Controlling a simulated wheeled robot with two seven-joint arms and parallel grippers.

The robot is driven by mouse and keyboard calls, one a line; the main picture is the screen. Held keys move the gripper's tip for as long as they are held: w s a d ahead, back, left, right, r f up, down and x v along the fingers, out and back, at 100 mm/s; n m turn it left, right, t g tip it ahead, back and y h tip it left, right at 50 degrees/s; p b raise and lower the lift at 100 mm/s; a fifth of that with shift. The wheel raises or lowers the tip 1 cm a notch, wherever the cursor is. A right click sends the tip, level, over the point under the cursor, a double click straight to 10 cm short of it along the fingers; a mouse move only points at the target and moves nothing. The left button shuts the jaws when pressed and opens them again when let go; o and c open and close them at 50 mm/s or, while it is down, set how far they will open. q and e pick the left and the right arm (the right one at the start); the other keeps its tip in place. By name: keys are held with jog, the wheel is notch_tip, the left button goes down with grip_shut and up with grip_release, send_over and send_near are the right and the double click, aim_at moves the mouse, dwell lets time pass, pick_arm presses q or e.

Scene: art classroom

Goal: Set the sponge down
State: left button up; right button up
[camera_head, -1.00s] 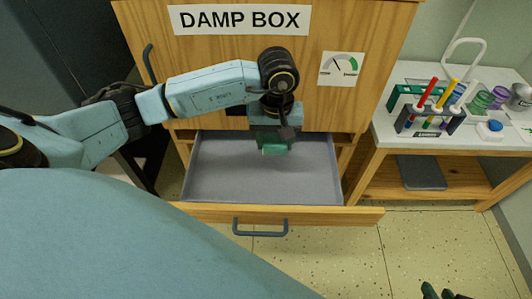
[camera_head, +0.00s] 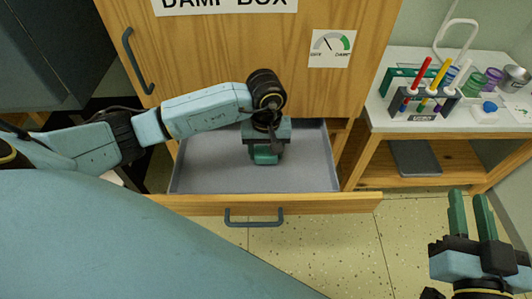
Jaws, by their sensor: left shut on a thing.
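My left gripper (camera_head: 265,157) points down inside the open grey-lined drawer (camera_head: 210,172) of the wooden damp box (camera_head: 215,70). It is shut on the sponge, low over the drawer floor, right of the drawer's middle. The sponge is mostly hidden and hard to tell from the green fingers. I cannot tell whether it touches the floor. My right gripper (camera_head: 471,204) is at the lower right, fingers up and apart, empty.
The drawer front with its grey handle (camera_head: 254,222) sticks out towards me. A side table (camera_head: 390,125) at the right holds a rack of coloured markers (camera_head: 424,108) and several jars. The drawer floor's left part is bare.

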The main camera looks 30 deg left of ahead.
pick_arm(q)
jog(key=shift+f, duration=0.3)
pick_arm(e)
jog(key=shift+a+r+t, duration=0.1)
jog(key=shift+r+t, duration=0.3)
jog(key=shift+r, duration=0.15)
jog(key=shift+r, duration=0.1)
pick_arm(q)
jog(key=shift+f, duration=0.15)
pick_arm(e)
jog(key=shift+s+r+y, duration=0.1)
jog(key=shift+r+y, duration=0.2)
pick_arm(q)
jog(key=o, duration=0.9)
pick_arm(e)
jog(key=shift+r, duration=0.1)
